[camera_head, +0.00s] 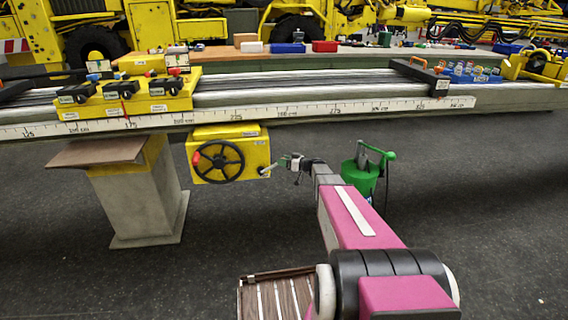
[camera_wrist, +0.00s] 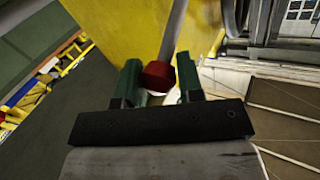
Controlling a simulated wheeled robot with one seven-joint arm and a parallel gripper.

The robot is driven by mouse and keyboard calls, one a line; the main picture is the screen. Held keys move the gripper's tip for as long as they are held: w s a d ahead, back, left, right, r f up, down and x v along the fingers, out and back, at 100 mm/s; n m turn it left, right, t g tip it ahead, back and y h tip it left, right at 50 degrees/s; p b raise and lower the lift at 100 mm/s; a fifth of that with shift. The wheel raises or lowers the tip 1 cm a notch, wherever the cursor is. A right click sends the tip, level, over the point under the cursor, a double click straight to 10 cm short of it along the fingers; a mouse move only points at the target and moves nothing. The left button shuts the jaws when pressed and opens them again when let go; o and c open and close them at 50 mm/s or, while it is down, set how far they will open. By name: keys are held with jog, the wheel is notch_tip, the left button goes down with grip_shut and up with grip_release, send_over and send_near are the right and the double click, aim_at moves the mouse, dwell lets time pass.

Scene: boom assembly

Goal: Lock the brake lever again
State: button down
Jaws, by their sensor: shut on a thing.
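The yellow winch box (camera_head: 228,140) hangs under the long ruled beam, with a black handwheel (camera_head: 219,161) on its front. The brake lever (camera_head: 266,170) is a short grey bar at the lower right of that box. In the wrist view the lever (camera_wrist: 177,30) runs down the yellow face to a red knob (camera_wrist: 158,77). My gripper (camera_head: 285,162) is at the right side of the box. Its two green fingers (camera_wrist: 160,88) are shut on the red knob, one on each side. The lever's pivot is not clearly visible.
The beam (camera_head: 330,103) runs above my gripper and carries a yellow block with black clamps (camera_head: 122,95). A grey pedestal (camera_head: 138,200) stands left of the winch box. A green bucket-like object (camera_head: 360,178) is just right of my arm. The dark floor below is mostly open.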

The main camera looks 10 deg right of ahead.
jog(key=a+r+h, duration=0.1)
jog(key=r+n+h, duration=0.1)
jog(key=shift+a+r+g, duration=0.3)
jog(key=shift+a+g, duration=0.05)
jog(key=shift+g, duration=0.05)
jog(key=shift+a+r+n+g+h, duration=0.3)
jog(key=shift+a+r+n+h, duration=0.3)
jog(key=shift+a+r+h, duration=0.4)
jog(key=shift+f, duration=0.15)
jog(key=c, duration=0.8)
grip_release()
jog(key=shift+o, duration=0.2)
jog(key=v, duration=1)
jog(key=shift+s+d+r, duration=0.15)
jog(key=shift+d+r, duration=0.1)
jog(key=shift+d, duration=0.05)
